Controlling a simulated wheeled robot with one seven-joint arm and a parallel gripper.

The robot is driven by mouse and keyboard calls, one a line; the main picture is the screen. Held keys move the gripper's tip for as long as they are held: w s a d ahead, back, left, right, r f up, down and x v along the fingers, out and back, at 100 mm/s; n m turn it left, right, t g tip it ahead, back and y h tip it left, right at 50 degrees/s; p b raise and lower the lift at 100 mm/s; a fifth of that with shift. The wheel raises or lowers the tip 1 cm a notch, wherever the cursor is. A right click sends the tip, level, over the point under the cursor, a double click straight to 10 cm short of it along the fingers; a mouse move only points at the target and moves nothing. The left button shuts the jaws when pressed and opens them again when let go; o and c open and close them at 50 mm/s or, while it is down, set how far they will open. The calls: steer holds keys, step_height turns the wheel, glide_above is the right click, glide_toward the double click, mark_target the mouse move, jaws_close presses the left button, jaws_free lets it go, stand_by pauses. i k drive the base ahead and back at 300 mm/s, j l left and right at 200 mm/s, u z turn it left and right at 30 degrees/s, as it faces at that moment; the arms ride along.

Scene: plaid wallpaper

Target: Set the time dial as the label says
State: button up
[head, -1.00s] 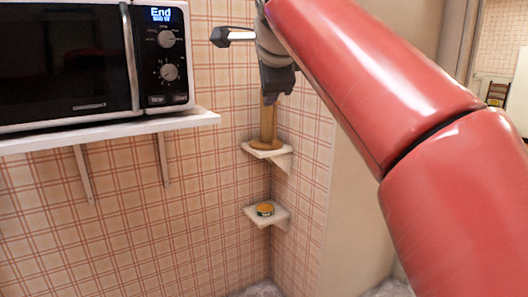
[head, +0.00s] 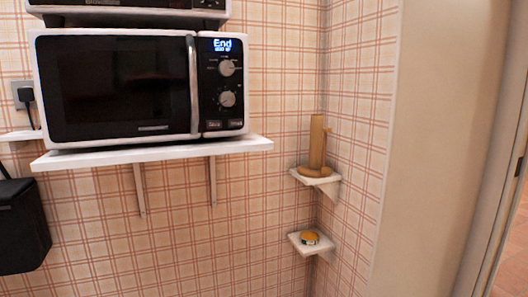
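A white microwave (head: 140,86) with a black door stands on a white wall shelf (head: 160,152). Its control panel on the right has a lit blue display (head: 222,45) that reads "End", with a smaller unreadable line below. Under the display are two round dials, an upper dial (head: 227,68) and a lower dial (head: 227,99). The small print around them is too small to read, so I cannot tell which is the time dial or where either points. Two buttons sit at the panel's bottom. My gripper is out of view now.
Two small corner shelves right of the microwave hold a tan wooden object (head: 317,145) and a small round yellow-topped tin (head: 310,238). Another appliance (head: 130,12) sits above the microwave. A black box (head: 20,225) is at lower left. A doorway opens at far right.

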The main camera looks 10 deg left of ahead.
mark_target(227, 99)
steer(key=u, duration=1.4)
